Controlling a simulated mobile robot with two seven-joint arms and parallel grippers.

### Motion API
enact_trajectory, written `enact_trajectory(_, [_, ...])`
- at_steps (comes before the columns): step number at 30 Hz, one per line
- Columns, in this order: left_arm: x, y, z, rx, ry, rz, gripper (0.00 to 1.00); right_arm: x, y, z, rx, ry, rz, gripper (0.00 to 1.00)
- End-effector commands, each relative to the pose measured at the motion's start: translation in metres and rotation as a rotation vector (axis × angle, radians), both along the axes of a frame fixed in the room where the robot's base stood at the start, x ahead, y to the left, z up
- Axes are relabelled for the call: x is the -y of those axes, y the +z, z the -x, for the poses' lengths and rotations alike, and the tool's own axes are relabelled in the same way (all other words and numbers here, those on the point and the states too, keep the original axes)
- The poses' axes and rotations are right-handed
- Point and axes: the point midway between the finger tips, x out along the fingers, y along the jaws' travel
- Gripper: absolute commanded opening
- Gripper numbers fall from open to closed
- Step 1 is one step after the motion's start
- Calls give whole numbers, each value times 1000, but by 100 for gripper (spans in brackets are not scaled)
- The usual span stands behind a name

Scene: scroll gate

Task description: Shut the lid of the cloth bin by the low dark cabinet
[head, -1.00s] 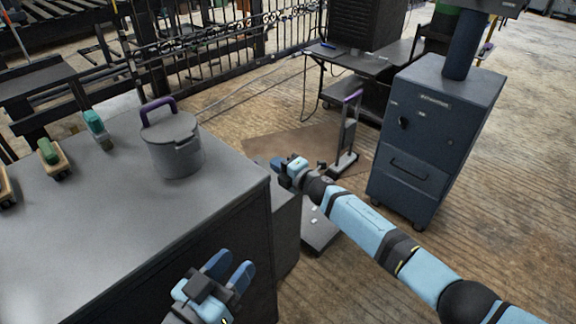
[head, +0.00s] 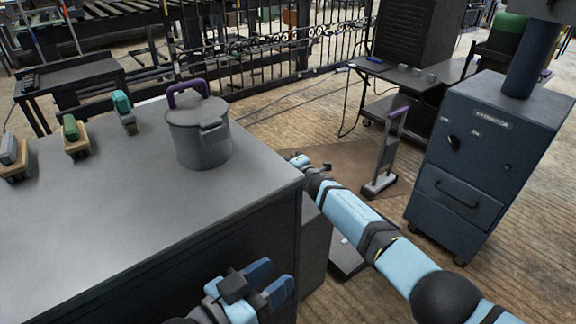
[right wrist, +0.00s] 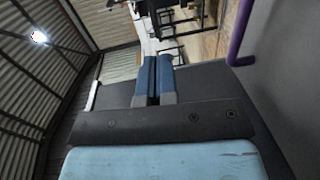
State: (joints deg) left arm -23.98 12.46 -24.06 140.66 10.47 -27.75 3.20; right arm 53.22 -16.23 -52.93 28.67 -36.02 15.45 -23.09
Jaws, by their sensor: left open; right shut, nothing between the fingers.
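The low dark cabinet (head: 210,265) fills the left of the head view. A dark box (head: 314,248) against its right side appears to be the cloth bin; my right arm hides much of it, and its lid cannot be made out clearly. My right gripper (head: 299,160) is past the cabinet's far right corner, partly hidden by its arm. In the right wrist view its blue fingers (right wrist: 153,80) are together and empty, with a purple bar (right wrist: 240,35) to their right on a dark grey surface. My left gripper (head: 272,281) is open and empty by the cabinet's front.
A grey lidded pot (head: 200,140) with a purple handle and several brushes (head: 74,137) stand on the cabinet top. A purple-handled upright stand (head: 386,155) is on the floor beyond my right arm. A blue-grey extractor unit (head: 490,150) stands at right. Wooden floor lies between.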

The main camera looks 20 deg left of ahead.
Motion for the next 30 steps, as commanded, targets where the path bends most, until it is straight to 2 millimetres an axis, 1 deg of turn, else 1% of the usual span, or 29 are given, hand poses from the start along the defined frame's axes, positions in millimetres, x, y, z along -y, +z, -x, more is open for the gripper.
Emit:
enact_trajectory(7, [0, -6, 0, -16, -6, -10, 43, -6, -8, -3, -32, 1, 46, 0])
enact_trajectory(23, [0, -7, 1, -20, -8, -12, 43, -7, -9, -4, -40, 1, 52, 0])
enact_trajectory(26, [0, -3, 0, -14, -6, -10, 43, -4, -7, -4, -40, 0, 52, 0])
enact_trajectory(28, [0, 3, 0, -2, -2, -5, 43, -1, -5, -5, -40, 0, 52, 0])
enact_trajectory(30, [-1, 14, -1, 25, 8, 15, 43, 5, -3, -6, -42, -1, 53, 0])
